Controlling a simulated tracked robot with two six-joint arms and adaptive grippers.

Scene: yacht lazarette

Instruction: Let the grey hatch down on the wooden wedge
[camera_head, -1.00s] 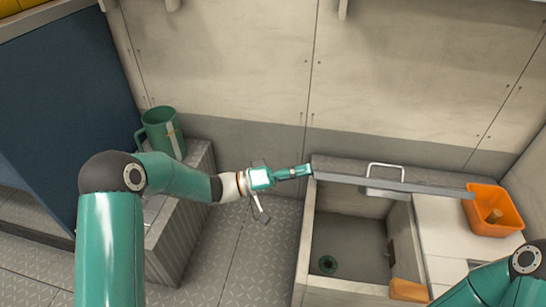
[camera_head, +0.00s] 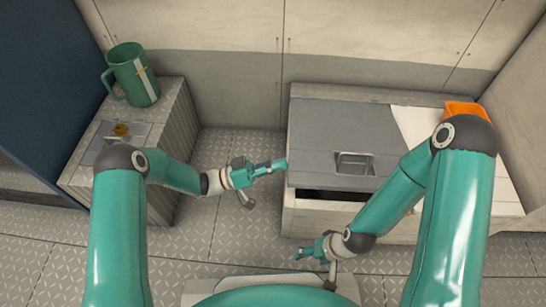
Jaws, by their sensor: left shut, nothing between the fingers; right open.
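The grey hatch (camera_head: 325,138) lies lowered over the pale locker (camera_head: 300,221), its metal handle (camera_head: 355,163) on top. A dark gap shows under its front edge, so it does not look fully closed. The wooden wedge is not visible; my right arm covers part of the locker's front rim, and I cannot tell whether the hatch rests on the wedge. My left gripper (camera_head: 279,167) is shut and empty at the hatch's left edge; I cannot tell if it touches. My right gripper (camera_head: 304,252) is open and empty, low in front of the locker.
An orange bin (camera_head: 462,108) stands at the back right, partly behind my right arm. A green jug (camera_head: 135,76) stands on the ribbed cabinet (camera_head: 163,112) at the left. Tread-plate floor (camera_head: 225,225) lies clear between cabinet and locker.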

